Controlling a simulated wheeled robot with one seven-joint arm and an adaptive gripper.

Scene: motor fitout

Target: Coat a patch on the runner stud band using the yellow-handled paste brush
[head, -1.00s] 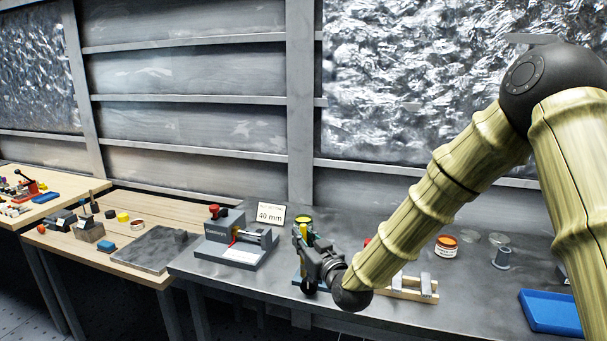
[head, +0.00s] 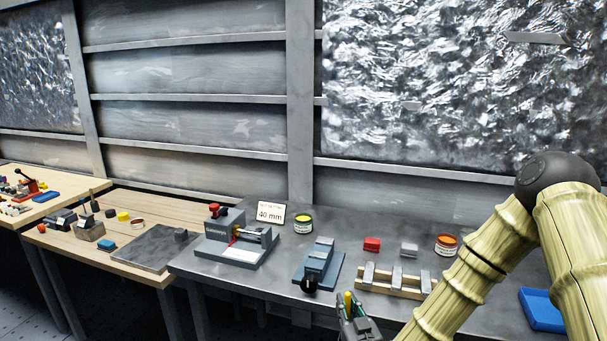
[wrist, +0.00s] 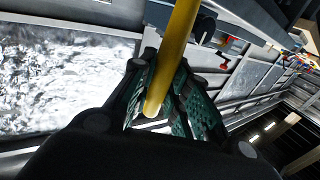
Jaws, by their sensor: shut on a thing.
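My gripper (head: 352,318) is shut on the yellow-handled paste brush (head: 347,299), low in the head view near the bench's front edge. In the wrist view the yellow handle (wrist: 174,52) runs between my green-padded fingers (wrist: 168,95); the bristles cannot be made out. A blue fixture (head: 301,275) with a grey block along its top and a black knob in front stands left of and behind my gripper, apart from it. I cannot tell for sure which part is the runner stud band. A tin with a yellow-green top (head: 303,223) stands behind the fixture.
A wooden rack (head: 388,290) with upright grey pieces stands right of the fixture. Behind it are a red block (head: 372,244), a grey block (head: 409,249) and an orange-topped tin (head: 447,244). A grey clamp device (head: 236,243) and a "40 mm" sign (head: 270,212) stand left. A blue tray (head: 540,310) lies right.

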